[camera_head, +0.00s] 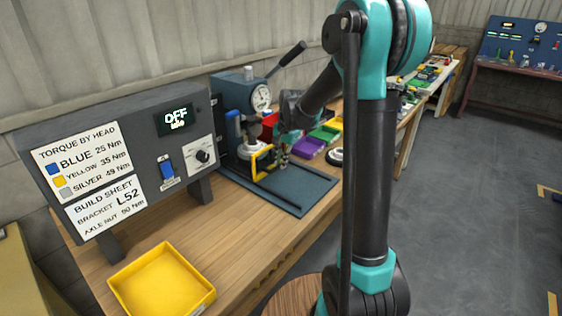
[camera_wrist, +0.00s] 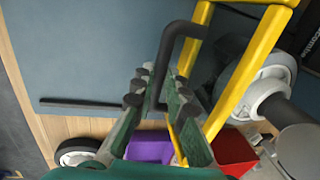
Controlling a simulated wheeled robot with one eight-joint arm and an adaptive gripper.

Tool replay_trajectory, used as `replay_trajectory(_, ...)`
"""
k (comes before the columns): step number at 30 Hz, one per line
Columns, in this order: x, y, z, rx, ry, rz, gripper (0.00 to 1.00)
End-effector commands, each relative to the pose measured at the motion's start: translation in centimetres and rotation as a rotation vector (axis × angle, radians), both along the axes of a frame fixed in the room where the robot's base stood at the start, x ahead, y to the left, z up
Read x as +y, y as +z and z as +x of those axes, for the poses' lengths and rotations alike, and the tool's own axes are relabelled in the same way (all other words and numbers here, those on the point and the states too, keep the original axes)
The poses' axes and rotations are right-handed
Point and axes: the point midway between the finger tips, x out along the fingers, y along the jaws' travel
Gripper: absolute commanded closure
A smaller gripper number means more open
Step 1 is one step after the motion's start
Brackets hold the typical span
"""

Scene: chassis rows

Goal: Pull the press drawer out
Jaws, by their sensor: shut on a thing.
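The press (camera_head: 238,105) is a blue-grey machine with a round gauge and a black lever, standing on the workbench. A yellow frame (camera_head: 256,165) stands upright at the press's front, above a blue-grey base plate (camera_head: 300,197). In the wrist view the yellow frame (camera_wrist: 243,84) carries a black bent handle (camera_wrist: 172,42). My gripper (camera_head: 284,156) is at the frame's right side. Its fingers (camera_wrist: 160,90) are shut on the black handle, one on each side. I cannot tell clearly which part is the drawer.
A control box (camera_head: 150,125) reading OFF stands left of the press. A yellow tray (camera_head: 162,280) lies at the bench's front left. Purple (camera_head: 308,148), green (camera_head: 325,133) and red (camera_wrist: 232,150) bins sit beyond the plate. Open floor lies to the right.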

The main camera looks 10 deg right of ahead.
Motion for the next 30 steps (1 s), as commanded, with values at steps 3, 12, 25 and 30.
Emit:
replay_trajectory(3, -0.4, 0.0, -0.3, 0.000, -0.001, 0.000, 1.00)
replay_trajectory(12, -3.8, 0.0, -3.7, 0.000, -0.003, -0.002, 1.00)
replay_trajectory(25, -10.8, 0.0, -10.7, 0.001, -0.004, -0.001, 1.00)
replay_trajectory(30, -12.5, 0.0, -12.5, 0.001, -0.004, -0.001, 1.00)
